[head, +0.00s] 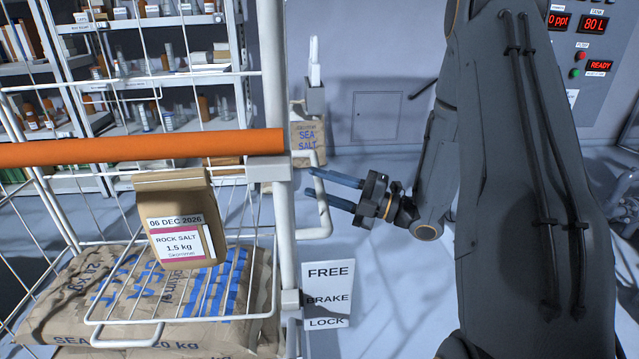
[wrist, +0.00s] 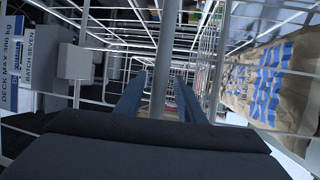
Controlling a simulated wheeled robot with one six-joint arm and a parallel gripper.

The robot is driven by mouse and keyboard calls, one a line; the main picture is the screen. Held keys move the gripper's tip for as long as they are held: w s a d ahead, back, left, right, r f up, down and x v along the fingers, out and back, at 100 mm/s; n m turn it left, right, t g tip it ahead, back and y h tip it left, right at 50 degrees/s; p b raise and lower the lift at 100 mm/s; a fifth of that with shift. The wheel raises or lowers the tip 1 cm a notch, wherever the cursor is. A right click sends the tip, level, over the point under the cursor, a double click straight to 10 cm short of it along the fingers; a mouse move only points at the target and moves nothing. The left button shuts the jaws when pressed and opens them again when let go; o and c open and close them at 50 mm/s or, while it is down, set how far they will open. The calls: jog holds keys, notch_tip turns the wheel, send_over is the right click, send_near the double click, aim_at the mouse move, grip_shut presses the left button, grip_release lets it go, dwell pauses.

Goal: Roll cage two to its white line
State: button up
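No cage number shows. A white loop handle (head: 326,220) sticks out from its right post. My gripper (head: 312,182) is at this handle, fingers pointing left and apart. In the wrist view a pale upright bar (wrist: 160,55) stands between the fingers of my gripper (wrist: 160,95); I see no grip on it. A FREE / BRAKE / LOCK sign (head: 328,293) is low beside the post. No white floor line shows.
The cage holds sea salt sacks (head: 120,300) and a wire basket (head: 125,335) with a rock salt bag (head: 180,215). Shelves (head: 150,75) stand behind. A sea salt bag (head: 308,138) is by the back wall. Bare floor (head: 385,270) lies right of the cage.

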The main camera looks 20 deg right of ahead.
grip_shut()
dwell(0.3)
jog(key=shift+s+d, duration=0.15)
jog(key=shift+d, duration=0.85)
jog(key=shift+c, duration=2.2)
grip_release()
jog(key=o, duration=0.4)
jog(key=shift+a, duration=0.3)
jog(key=shift+o, duration=0.2)
jog(key=shift+d, duration=0.1)
jog(key=b+v, duration=0.1)
jog(key=v, duration=0.6)
jog(key=shift+s+d, duration=0.15)
jog(key=shift+d, duration=0.1)
